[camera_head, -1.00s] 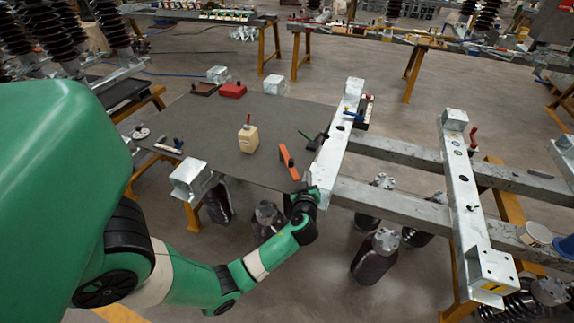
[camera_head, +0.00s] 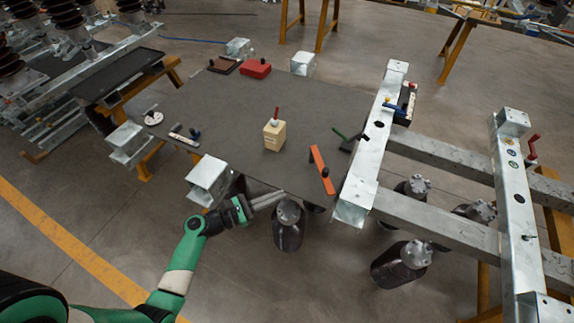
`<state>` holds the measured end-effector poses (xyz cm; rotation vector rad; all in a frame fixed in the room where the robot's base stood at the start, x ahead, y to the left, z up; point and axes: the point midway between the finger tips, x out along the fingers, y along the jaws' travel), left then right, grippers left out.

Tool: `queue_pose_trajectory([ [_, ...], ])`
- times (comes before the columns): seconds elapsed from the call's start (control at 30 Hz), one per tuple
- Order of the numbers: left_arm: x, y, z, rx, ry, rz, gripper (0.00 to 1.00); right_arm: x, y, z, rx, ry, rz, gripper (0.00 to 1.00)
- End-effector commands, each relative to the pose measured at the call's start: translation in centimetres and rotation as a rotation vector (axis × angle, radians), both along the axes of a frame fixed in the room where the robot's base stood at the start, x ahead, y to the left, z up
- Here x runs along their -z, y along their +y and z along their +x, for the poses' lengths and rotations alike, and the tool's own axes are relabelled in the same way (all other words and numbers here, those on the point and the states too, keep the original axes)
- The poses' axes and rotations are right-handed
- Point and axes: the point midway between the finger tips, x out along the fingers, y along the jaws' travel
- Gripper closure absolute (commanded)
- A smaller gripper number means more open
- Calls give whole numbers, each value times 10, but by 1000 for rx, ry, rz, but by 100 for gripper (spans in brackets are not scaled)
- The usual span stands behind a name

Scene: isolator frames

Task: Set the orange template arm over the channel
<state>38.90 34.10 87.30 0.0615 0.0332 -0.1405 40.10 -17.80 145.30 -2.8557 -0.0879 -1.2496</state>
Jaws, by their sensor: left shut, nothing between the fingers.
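The orange template arm (camera_head: 321,168) lies on the dark table top (camera_head: 225,110), near its right edge, with a small dark knob on it. The galvanized channel (camera_head: 373,145) runs along the right side of the table, just right of the orange arm and apart from it. My left gripper (camera_head: 282,194) is shut and empty. It is at the table's front edge, left of and nearer than the orange arm, above a dark insulator in the picture. My right gripper is not in view.
A cream block with a red handle (camera_head: 274,134) stands mid-table. A green-handled tool (camera_head: 345,138) lies between the orange arm and the channel. A red box (camera_head: 255,69) sits at the back. Dark insulators (camera_head: 288,228) stand below the front edge. A second channel (camera_head: 515,200) is at right.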

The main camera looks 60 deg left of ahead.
Motion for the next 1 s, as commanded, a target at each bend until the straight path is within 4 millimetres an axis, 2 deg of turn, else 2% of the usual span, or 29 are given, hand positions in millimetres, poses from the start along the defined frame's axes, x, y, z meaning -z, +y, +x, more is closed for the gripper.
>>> queue_pose_trajectory([
  [0.17, -3, 3, -6, -20, -30, -68, 100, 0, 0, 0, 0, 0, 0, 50],
  [0.37, -2, 1, 7, -15, -29, -64, 100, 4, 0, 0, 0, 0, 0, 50],
  [0.8, -1, -11, 97, -14, -30, -61, 100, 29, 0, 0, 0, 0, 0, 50],
  [1.0, -1, -14, 126, -17, -30, -62, 100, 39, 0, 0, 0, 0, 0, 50],
])
